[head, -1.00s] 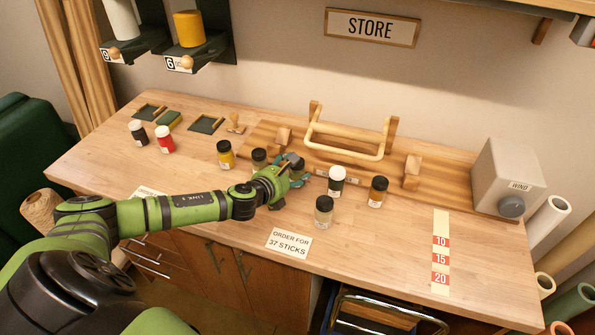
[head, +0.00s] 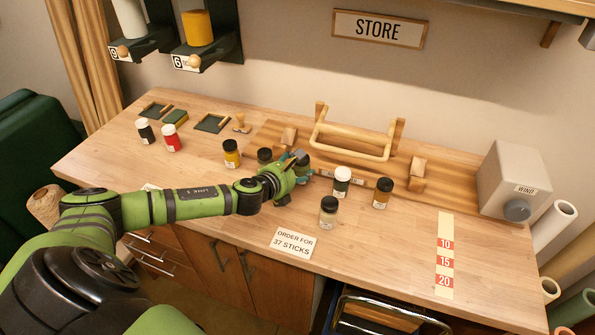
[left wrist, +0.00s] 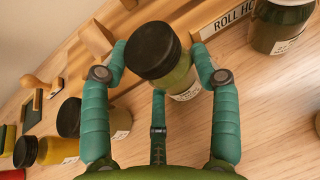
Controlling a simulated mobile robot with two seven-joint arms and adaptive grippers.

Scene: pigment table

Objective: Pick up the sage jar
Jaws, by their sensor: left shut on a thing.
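The sage jar (left wrist: 180,80) has a black lid and dull green contents, with a pale label low on its side. It stands between the teal fingers of my left gripper (left wrist: 165,85), which is shut on it. In the head view the left gripper (head: 299,170) is at the middle of the table, and its fingers partly hide the jar (head: 304,174). I cannot tell whether the jar's base is clear of the table. My right gripper is not in view.
A dark-lidded jar (head: 265,156) and a yellow jar (head: 231,155) stand left of the gripper. A white-lidded jar (head: 341,183) and two dark-lidded jars (head: 382,194) (head: 328,213) stand right. A wooden rack (head: 350,145) is behind.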

